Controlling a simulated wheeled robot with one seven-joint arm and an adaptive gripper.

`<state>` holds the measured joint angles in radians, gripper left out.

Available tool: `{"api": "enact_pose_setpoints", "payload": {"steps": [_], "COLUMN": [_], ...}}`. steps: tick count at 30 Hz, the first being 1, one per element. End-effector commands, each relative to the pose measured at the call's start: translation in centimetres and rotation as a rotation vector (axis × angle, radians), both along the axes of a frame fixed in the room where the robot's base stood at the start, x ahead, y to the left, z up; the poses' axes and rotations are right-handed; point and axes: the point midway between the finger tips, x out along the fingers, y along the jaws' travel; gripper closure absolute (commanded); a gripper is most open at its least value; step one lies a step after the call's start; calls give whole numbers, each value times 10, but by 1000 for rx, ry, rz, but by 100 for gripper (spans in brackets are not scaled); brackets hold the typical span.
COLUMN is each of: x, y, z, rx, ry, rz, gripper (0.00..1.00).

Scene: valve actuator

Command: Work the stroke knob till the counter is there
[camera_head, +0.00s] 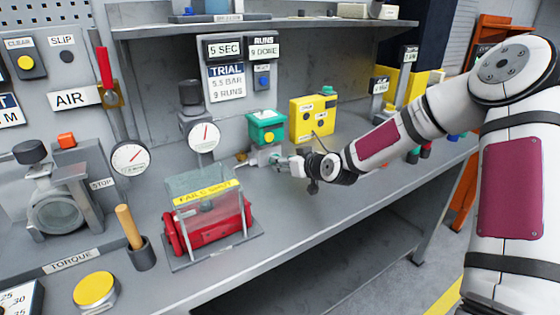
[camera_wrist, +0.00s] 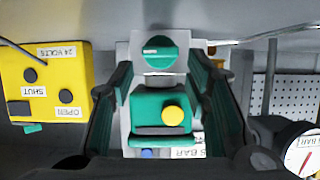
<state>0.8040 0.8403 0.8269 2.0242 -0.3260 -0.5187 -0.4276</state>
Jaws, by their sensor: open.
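A green knob (camera_wrist: 160,50) with a pale mark across its face sits on a light grey plate in the wrist view. I see no label naming it. A green box (camera_wrist: 160,108) with a yellow button (camera_wrist: 172,115) is beside it, and this box also shows in the head view (camera_head: 265,120). My gripper (camera_head: 262,158) is open. Its fingers (camera_wrist: 162,75) stand to either side in the wrist view, with the knob between their tips; contact cannot be told. In the head view my gripper hides the knob. The RUNS counter (camera_head: 263,49) appears to read 9 DONE.
A yellow box (camera_head: 313,117) labelled SHUT and OPEN stands beside the green box. A TRIAL card (camera_head: 226,84) reads 5.5 BAR, 9 RUNS. Two gauges and a clear guard (camera_head: 203,185) over a red cylinder (camera_head: 208,228) stand left of my gripper.

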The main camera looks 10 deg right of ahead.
Motion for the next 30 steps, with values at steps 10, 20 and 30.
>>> {"api": "enact_pose_setpoints", "payload": {"steps": [10, 20, 30], "x": [-55, -66, -67], "y": [-19, -21, -20], "z": [24, 28, 28], "rx": [-1, 0, -7], "ry": [0, 0, 7], "rz": [-1, 1, 3], "gripper": [57, 57, 57]}}
